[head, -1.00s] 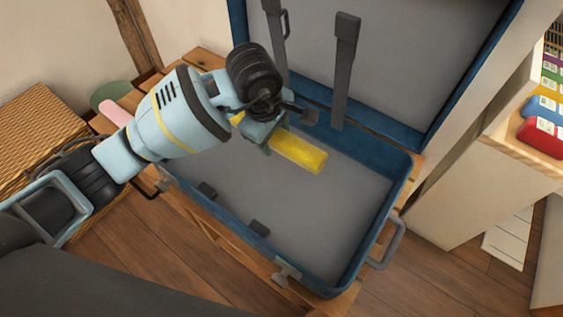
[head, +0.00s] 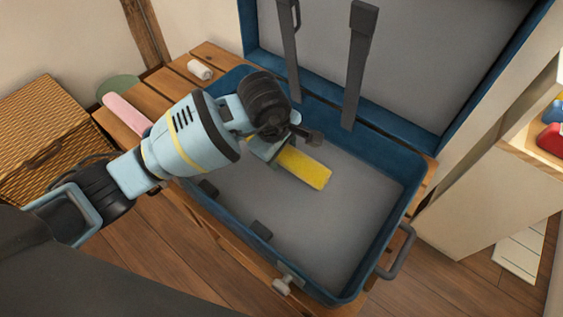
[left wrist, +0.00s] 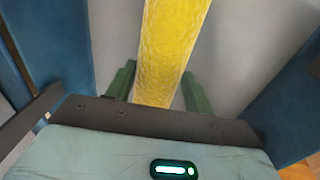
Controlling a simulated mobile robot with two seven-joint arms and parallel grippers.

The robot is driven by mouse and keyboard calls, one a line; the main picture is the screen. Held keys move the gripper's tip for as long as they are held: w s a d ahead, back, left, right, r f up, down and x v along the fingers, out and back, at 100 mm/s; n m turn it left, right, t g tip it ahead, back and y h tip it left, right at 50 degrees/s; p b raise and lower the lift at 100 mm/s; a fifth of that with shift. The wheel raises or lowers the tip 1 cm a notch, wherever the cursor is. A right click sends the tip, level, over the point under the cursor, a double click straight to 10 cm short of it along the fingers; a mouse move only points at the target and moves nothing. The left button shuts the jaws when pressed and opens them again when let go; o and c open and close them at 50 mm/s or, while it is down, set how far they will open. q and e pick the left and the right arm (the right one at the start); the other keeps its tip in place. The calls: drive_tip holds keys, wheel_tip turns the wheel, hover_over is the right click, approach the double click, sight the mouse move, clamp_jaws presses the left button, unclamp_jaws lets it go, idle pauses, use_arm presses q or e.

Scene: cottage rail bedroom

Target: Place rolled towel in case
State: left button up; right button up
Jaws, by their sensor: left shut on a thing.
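The yellow rolled towel (head: 305,168) is inside the open blue case (head: 405,205), over the grey floor of its back left part. In the left wrist view the towel (left wrist: 170,45) runs between the two green fingers (left wrist: 158,92). I cannot tell whether the towel touches the case floor. The case lid (head: 420,60) stands open at the back. My right gripper is not in view.
The case lies on a slatted wooden bench (head: 180,75). A white roll (head: 199,69), a pink item (head: 126,112) and a green round item (head: 118,87) are on its left. A wicker basket (head: 45,130) stands left, shelving (head: 470,190) right. The case's front right floor is clear.

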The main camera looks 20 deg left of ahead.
sight(281, 164)
use_arm(q)
drive_tip(key=x, duration=0.2)
drive_tip(key=s+b+x, duration=0.1)
drive_tip(key=x, duration=0.1)
drive_tip(key=shift+a+f, duration=0.15)
drive_tip(key=shift+f, duration=0.3)
drive_tip(key=shift+w, duration=0.1)
drive_tip(key=shift+f, duration=0.2)
drive_tip(key=o, duration=1)
